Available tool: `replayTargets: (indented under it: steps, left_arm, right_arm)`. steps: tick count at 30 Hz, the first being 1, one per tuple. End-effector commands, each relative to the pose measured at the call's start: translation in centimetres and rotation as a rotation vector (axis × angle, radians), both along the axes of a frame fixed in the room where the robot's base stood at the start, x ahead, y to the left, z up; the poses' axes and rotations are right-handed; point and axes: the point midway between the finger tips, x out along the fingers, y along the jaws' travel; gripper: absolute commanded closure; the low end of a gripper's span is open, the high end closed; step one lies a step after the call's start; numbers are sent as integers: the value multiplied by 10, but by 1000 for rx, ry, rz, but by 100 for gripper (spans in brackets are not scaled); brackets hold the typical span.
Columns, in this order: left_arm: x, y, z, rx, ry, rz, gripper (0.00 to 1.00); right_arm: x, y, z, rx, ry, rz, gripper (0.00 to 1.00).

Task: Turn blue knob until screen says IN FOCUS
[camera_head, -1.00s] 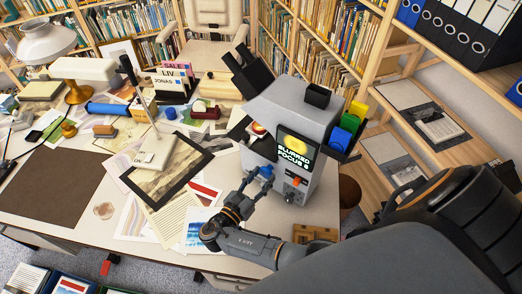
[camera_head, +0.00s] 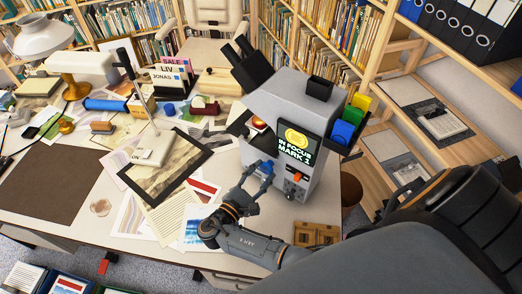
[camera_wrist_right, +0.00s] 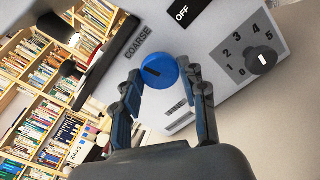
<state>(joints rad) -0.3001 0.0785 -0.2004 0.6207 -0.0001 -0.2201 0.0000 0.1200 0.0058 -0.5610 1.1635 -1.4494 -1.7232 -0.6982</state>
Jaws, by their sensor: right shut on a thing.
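The grey microscope-like machine (camera_head: 265,108) stands at the right end of the desk. Its screen (camera_head: 297,148) shows a yellow disc and reads IN FOCUS, with a MARK line below. The blue knob (camera_wrist_right: 160,72) is on the machine's front, between the words COARSE and a partly hidden label; its dark pointer line shows. In the head view the knob (camera_head: 266,169) is partly covered by my fingers. My right gripper (camera_wrist_right: 162,78) is shut on the knob, one finger on each side. My left gripper is not in view.
A dark numbered dial (camera_wrist_right: 261,60) and a black OFF label (camera_wrist_right: 184,12) are near the knob. An orange control (camera_head: 297,177) sits under the screen. A black picture frame (camera_head: 167,195) and papers lie left of the machine. A wooden block (camera_head: 315,234) lies in front.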

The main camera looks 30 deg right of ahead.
Motion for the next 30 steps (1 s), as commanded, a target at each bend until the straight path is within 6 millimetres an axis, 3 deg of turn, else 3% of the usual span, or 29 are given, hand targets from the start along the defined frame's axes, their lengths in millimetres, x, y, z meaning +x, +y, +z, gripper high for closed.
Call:
replayTargets:
  steps: [15, 16, 19, 30]
  left_arm:
    - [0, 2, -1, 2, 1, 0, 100]
    - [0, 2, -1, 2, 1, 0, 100]
    - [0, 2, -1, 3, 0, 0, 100]
    - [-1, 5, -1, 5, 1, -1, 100]
  right_arm:
    - [1, -2, 2, 4, -24, -2, 89]
    - [1, -2, 2, 4, -23, -2, 56]
    - [1, -1, 2, 5, -23, -1, 36]
    - [-1, 3, 0, 8, -20, 0, 35]
